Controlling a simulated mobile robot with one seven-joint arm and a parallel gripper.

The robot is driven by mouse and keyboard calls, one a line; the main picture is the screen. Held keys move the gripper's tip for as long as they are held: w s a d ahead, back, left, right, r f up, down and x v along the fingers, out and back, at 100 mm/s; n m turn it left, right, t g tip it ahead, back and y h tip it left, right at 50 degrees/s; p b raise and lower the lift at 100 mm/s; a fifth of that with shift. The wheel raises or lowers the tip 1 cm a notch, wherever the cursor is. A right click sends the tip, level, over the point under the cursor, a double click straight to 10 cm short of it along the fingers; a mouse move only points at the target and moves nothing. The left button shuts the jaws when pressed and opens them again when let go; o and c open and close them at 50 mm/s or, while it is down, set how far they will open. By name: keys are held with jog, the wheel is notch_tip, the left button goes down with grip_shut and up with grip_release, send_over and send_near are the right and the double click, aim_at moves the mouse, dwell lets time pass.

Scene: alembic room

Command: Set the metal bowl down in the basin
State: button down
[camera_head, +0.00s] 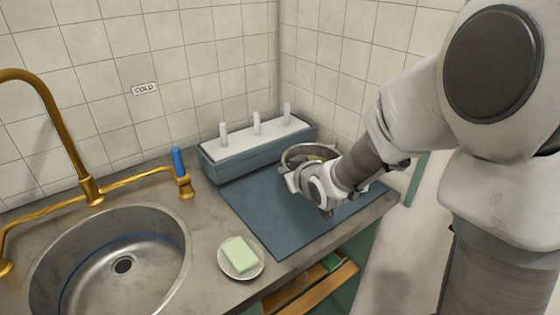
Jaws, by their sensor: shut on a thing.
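The metal bowl (297,151) shows as a round rim behind my gripper, over the blue-grey mat at the right end of the counter. Something greenish shows inside it. My gripper (301,178) is shut on the bowl at its near side; the fingertips are mostly hidden by the hand. I cannot tell whether the bowl touches the mat. The round metal basin (85,270) is at the lower left, with a dark drain in its floor and a blue line around its wall. The basin looks empty.
A brass tap (85,180) with a blue handle stands behind the basin. A soap dish (259,268) with pale green soap sits between basin and mat (255,210). A blue-grey box (225,165) with white pegs stands at the back. An open drawer (310,285) is below the counter.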

jog(key=x, duration=0.2)
jog(key=shift+w+a+f, duration=0.25)
jog(key=shift+f, duration=0.05)
jog(key=shift+f+b, duration=0.65)
jog(key=shift+f, duration=1.25)
jog(key=shift+f, duration=0.15)
jog(key=c, duration=0.9)
grip_release()
